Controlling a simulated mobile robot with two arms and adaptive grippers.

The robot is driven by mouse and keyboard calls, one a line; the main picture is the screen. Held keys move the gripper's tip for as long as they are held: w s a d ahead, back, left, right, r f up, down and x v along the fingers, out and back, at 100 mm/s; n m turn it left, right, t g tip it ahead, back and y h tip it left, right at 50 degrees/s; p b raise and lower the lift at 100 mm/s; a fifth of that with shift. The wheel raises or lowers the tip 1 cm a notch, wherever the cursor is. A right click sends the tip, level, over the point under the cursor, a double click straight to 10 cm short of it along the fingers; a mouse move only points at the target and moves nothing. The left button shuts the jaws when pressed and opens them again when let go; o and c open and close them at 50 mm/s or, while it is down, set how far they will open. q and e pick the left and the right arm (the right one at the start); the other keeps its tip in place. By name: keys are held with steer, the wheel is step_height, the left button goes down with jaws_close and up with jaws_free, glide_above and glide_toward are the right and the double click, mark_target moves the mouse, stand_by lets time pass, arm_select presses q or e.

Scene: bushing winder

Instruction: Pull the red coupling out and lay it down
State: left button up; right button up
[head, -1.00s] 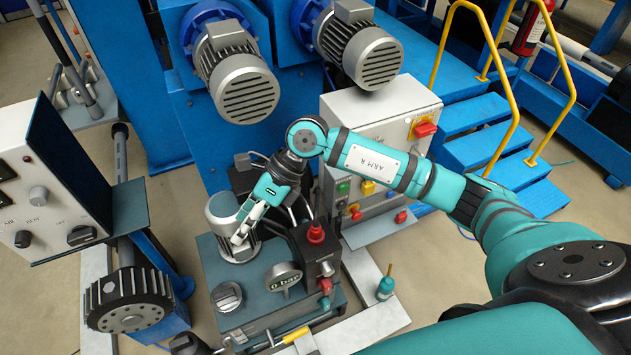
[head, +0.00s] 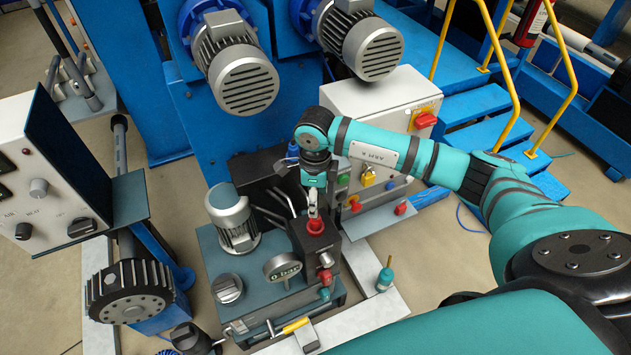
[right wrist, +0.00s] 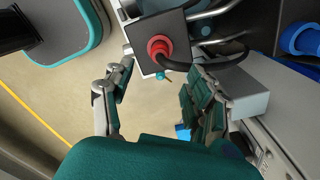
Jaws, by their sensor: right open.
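A dark block (head: 317,245) stands on the grey-green power unit (head: 260,300). A round red part (head: 315,226) sits on its top, and it also shows in the right wrist view (right wrist: 159,47). A smaller red part (head: 325,277) is on the block's front, below a silver fitting and above a green one. I cannot tell for sure which red part is the coupling. My right gripper (head: 313,212) points down just above the top red part. In the right wrist view, its fingers (right wrist: 160,70) are spread on either side with nothing between them. My left gripper is out of view.
A grey motor (head: 232,215) and a pressure gauge (head: 282,268) stand left of the block. A grey control cabinet (head: 385,110) is close behind on the right. A teal oil can (head: 385,278) stands on the pale frame at right. Dark hoses run behind the block.

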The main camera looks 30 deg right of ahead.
mark_target(316, 222)
step_height(316, 222, down, 9)
steer(key=shift+r, duration=0.1)
steer(key=shift+c, duration=0.2)
jaws_close()
steer(key=c, duration=0.7)
jaws_free()
jaws_close()
steer(key=shift+r, duration=0.1)
steer(key=shift+r+p, duration=1.35)
steer(key=shift+r, duration=0.6)
